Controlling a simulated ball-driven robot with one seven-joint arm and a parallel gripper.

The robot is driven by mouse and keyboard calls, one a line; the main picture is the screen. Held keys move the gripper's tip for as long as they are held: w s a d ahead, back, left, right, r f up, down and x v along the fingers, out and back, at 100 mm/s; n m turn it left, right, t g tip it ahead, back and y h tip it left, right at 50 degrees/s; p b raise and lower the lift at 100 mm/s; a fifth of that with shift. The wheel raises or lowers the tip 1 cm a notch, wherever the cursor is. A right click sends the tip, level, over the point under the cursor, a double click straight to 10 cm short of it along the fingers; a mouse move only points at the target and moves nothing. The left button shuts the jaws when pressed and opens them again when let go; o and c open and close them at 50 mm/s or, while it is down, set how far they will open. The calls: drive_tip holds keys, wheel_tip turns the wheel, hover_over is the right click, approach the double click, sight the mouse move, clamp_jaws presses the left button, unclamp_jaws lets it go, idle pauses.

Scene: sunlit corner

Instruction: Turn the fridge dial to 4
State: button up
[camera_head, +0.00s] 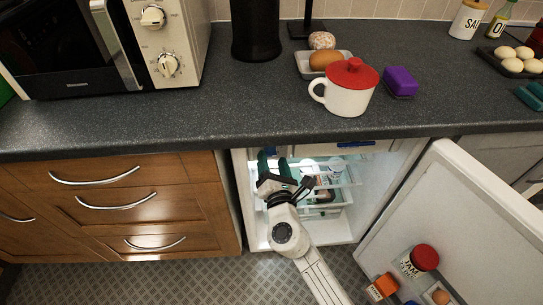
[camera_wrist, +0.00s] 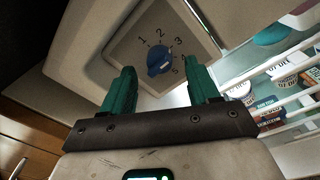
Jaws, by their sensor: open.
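The fridge (camera_head: 355,218) stands open under the counter. I cannot clearly tell which number the dial points at. My gripper (camera_wrist: 162,72) has green fingers, open and apart, one to each side of the dial in the picture, with nothing between them. I cannot tell how far the fingertips are from the dial. In the head view my gripper (camera_head: 279,186) is at the fridge's left side; the dial is not visible there.
The fridge door (camera_head: 445,210) hangs open at right, with a jam jar (camera_head: 420,260) and orange carton (camera_head: 382,287) on it. Shelves with tubs (camera_wrist: 237,91) are to the gripper's right. Drawers (camera_head: 130,205) stand left. The counter edge (camera_head: 200,145) overhangs above.

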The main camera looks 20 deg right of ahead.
sight(270, 152)
drive_tip(key=shift+x, duration=1.2)
drive_tip(key=shift+c, duration=0.3)
drive_tip(key=c, duration=0.9)
drive_tip(key=shift+c, duration=0.2)
